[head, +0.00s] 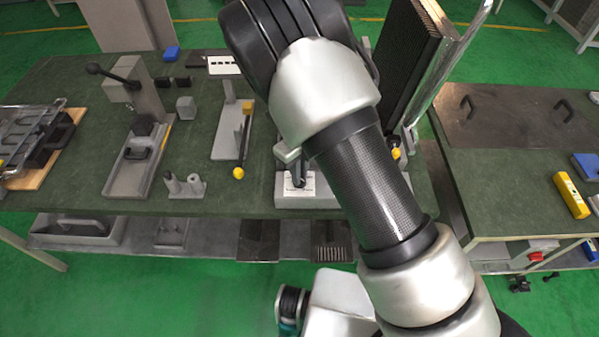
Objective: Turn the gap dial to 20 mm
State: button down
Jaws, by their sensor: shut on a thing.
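My arm crosses the middle of the head view, and my gripper is hidden behind it, so what it holds cannot be seen. The gap dial cannot be made out. A fixture with a pale grey base (318,203) stands at the table's front edge, largely covered by my arm. A white label (291,187) shows on its left part, with small grey and dark parts just above. A tall dark finned panel (408,55) rises behind my arm on the right, beside a bright metal bar. No dial setting can be read.
The green table (70,95) holds a grey lever press (143,95), a yellow-knobbed fixture (235,135) and small grey cylinders (185,187). A tray (35,140) lies far left. A second table at right carries a metal plate (515,110) and a yellow block (571,195).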

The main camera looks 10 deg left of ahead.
jog(key=shift+w+r, duration=0.1)
jog(key=c, duration=1.8)
grip_release()
notch_tip(320, 180, up, 17)
jog(key=shift+r, duration=0.2)
